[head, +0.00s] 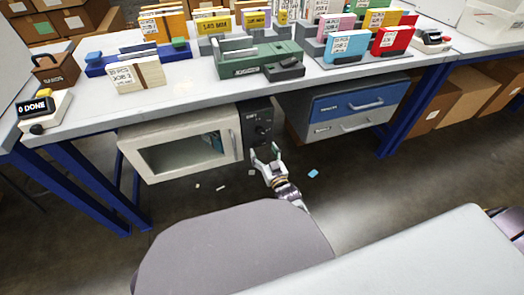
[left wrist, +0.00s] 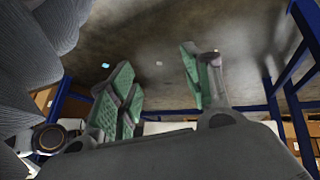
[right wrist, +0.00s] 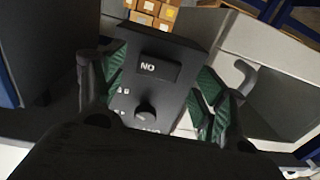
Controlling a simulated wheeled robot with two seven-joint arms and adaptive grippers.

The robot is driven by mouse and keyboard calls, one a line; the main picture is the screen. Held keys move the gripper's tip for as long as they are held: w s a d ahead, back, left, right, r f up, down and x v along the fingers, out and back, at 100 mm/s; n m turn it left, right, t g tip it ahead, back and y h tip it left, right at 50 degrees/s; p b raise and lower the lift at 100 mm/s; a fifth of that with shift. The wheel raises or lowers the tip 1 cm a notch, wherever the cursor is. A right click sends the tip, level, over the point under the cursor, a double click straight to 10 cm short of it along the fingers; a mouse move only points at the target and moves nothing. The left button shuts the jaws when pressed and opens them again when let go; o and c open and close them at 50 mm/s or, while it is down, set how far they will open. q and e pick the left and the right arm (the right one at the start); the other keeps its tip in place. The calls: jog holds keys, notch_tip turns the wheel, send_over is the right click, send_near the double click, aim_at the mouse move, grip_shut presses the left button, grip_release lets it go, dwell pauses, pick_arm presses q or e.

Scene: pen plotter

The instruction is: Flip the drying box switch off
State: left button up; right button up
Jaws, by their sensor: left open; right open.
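The drying box (head: 180,152) is a cream cabinet with a window, hung under the bench. Its black control panel (head: 258,120) is at its right side. In the right wrist view the panel shows a raised dark block (right wrist: 155,70) with white letters, reading ON upside down, and a round knob (right wrist: 146,113). I cannot tell whether the block is a switch or a display. My right gripper (head: 265,154) is open and empty just in front of the panel, its fingers either side of it in the right wrist view. My left gripper (left wrist: 160,78) is open and empty, away from the box.
A blue and grey drawer unit (head: 350,108) hangs right of the panel. The bench top (head: 215,88) above carries a green tool (head: 250,60), card holders and a small device reading DONE (head: 35,106). A grey chair-like shape (head: 235,245) fills the foreground. Scraps lie on the floor.

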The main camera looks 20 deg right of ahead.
aim_at(260, 143)
jog(key=shift+w, duration=0.9)
pick_arm(q)
jog(key=shift+s+f+b, duration=0.1)
jog(key=shift+f+b, duration=0.2)
jog(key=shift+f, duration=0.65)
pick_arm(e)
jog(key=shift+w+a, duration=0.1)
jog(key=shift+w, duration=0.1)
